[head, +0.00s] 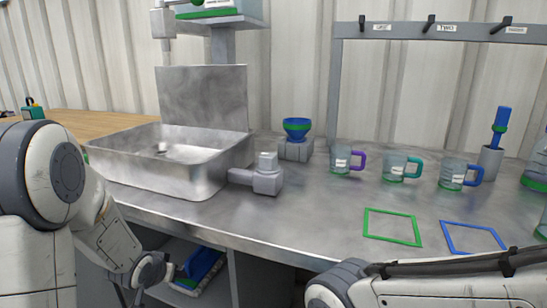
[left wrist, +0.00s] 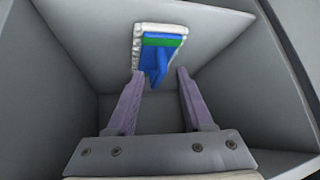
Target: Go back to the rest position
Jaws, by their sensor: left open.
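My left gripper (left wrist: 160,74) is open in the left wrist view, its two purple-grey fingers apart. It points into a grey compartment under the counter. A blue and green tool (left wrist: 160,58) on a white pad (left wrist: 137,45) lies ahead of the fingertips. The tool's blue handle shows between the fingers in the picture; I see no grip on it. In the head view, my left wrist is low at the front of the counter, beside the open shelf where the blue tool (head: 203,264) shows. My right arm shows at the bottom right; its gripper is out of view.
The metal counter (head: 300,225) carries a steel basin (head: 165,175), a grey fixture (head: 266,176), a blue and green bowl (head: 296,127) and glass mugs with purple (head: 341,160), teal (head: 396,167) and blue handles (head: 452,174). Green (head: 392,210) and blue (head: 470,225) outlines are empty.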

